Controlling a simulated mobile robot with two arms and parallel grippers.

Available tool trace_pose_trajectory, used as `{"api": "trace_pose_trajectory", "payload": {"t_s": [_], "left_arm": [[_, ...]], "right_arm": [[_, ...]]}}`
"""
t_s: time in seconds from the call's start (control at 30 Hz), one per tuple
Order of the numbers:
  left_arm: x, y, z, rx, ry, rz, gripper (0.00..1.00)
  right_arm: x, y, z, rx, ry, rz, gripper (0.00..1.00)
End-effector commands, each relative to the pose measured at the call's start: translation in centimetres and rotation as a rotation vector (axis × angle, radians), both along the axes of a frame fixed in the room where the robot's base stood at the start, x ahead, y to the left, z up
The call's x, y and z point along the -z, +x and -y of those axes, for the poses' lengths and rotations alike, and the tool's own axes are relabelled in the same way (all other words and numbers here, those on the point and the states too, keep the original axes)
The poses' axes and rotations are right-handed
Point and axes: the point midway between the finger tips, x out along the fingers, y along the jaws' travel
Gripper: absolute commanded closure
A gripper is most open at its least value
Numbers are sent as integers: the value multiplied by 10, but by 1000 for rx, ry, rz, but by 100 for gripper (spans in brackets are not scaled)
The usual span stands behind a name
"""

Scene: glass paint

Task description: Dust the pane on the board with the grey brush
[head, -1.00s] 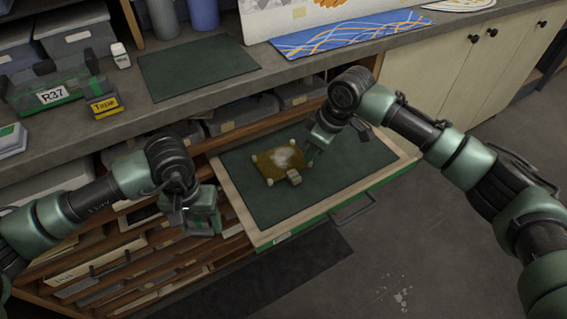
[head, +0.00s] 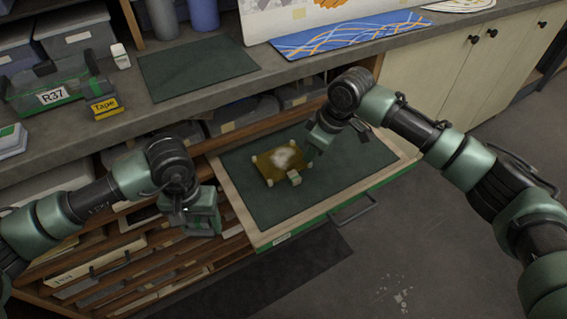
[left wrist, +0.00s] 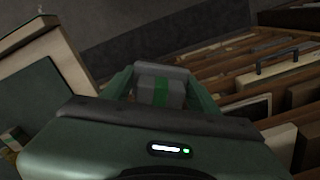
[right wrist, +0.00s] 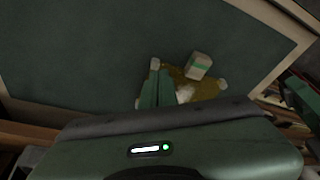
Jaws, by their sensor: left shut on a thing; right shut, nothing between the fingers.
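The amber pane (head: 268,170) lies on the dark green mat of the pulled-out board (head: 250,205), with pale blocks at its corners and a whitish patch on it. A small pale block with a green stripe (head: 294,177) sits at its near edge; it also shows in the right wrist view (right wrist: 199,65). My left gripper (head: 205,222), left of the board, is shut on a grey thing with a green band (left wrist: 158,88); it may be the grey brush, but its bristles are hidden. My right gripper (head: 314,150) is shut and empty beside the pane's far right corner.
The counter behind holds a clear crate marked R37 (head: 45,98), a yellow Tape box (head: 104,106), a dark mat (head: 198,68) and a blue patterned panel (head: 345,35). Open wooden shelves stand below the counter. The mat's right part is clear. A handle (head: 352,210) sticks out in front.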

Motion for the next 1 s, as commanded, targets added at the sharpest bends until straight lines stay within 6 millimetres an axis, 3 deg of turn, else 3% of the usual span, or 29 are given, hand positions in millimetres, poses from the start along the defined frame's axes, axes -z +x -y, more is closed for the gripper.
{"api": "trace_pose_trajectory", "payload": {"t_s": [1.0], "left_arm": [[0, 0, 0, 0, 0, 0, 73]], "right_arm": [[8, 0, 0, 0, 0, -1, 100]]}}
